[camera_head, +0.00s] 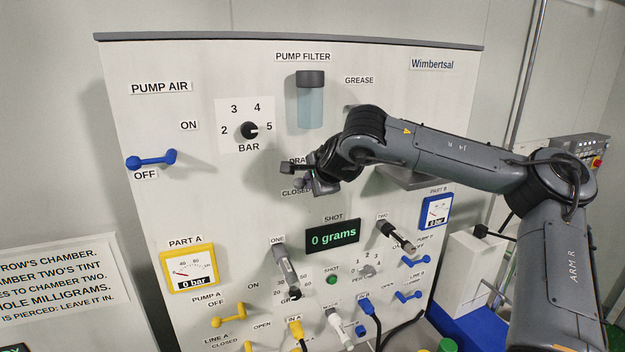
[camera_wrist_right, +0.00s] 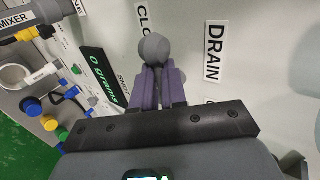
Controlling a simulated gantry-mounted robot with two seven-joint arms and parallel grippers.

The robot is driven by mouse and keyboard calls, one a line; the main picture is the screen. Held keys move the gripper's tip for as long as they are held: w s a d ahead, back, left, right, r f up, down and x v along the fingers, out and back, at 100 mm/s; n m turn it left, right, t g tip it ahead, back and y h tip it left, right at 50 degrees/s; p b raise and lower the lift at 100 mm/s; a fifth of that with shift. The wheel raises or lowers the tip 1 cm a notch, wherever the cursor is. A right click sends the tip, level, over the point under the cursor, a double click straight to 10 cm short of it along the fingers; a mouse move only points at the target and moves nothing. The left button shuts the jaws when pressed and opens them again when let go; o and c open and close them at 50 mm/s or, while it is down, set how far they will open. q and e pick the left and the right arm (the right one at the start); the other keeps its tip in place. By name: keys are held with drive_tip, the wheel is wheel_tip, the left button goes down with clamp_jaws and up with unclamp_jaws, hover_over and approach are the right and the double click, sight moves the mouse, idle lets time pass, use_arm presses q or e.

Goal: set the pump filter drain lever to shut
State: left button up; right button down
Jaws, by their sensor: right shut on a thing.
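The pump filter drain lever shows in the right wrist view as a round grey knob (camera_wrist_right: 154,47) above my fingers. It lies between the DRAIN label (camera_wrist_right: 214,52) and the partly hidden CLOSED label (camera_wrist_right: 143,20), close to the latter. My right gripper (camera_wrist_right: 158,88) is shut on the lever, its purple fingers on either side just behind the knob. In the head view my right gripper (camera_head: 297,176) is at the panel below the pump filter (camera_head: 311,100) and largely covers the lever. The lever's pivot is hidden. My left gripper is not in view.
On the panel (camera_head: 200,230) are the pump air lever (camera_head: 152,160), a pressure knob (camera_head: 250,131), the shot display (camera_head: 333,235) and two black-handled levers lower down. Hoses and small valves crowd the bottom. The panel left of my right gripper is fairly clear.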

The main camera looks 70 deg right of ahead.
drive_tip(key=shift+w+a, duration=0.25)
drive_tip(key=shift+a, duration=0.1)
drive_tip(key=c, duration=1.3)
unclamp_jaws()
drive_tip(key=shift+o, duration=0.6)
drive_tip(key=shift+w+a, duration=0.15)
drive_tip(key=shift+w, duration=0.1)
drive_tip(key=shift+s, duration=0.15)
drive_tip(key=b+v, duration=0.3)
drive_tip(key=v, duration=0.7)
drive_tip(key=shift+s, duration=0.25)
drive_tip(key=shift+r, duration=0.15)
